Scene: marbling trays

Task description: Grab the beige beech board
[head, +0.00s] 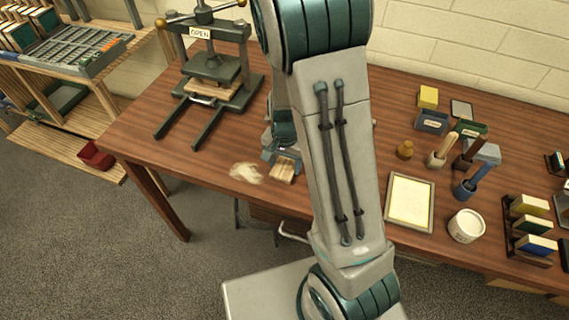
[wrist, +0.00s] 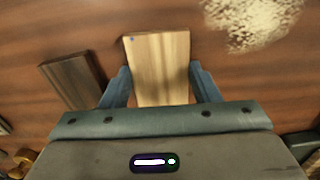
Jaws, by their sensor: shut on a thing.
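The beige beech board (wrist: 160,68) is a pale, straight-grained block in the middle of the wrist view, with a small blue dot near one corner. My gripper (wrist: 160,88) has a finger on each long side of it and is shut on it. In the head view the board (head: 284,170) shows near the front edge of the brown table, with my gripper (head: 282,155) at its far end. My arm hides much of the gripper there. I cannot tell whether the board touches the table.
A dark brown board (wrist: 73,82) lies left of my gripper in the wrist view. A pale crumbly patch (head: 246,173) lies beside the beech board. A press (head: 212,65) with an OPEN sign stands at the back left. A framed tray (head: 409,203) and brushes stand right of my arm.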

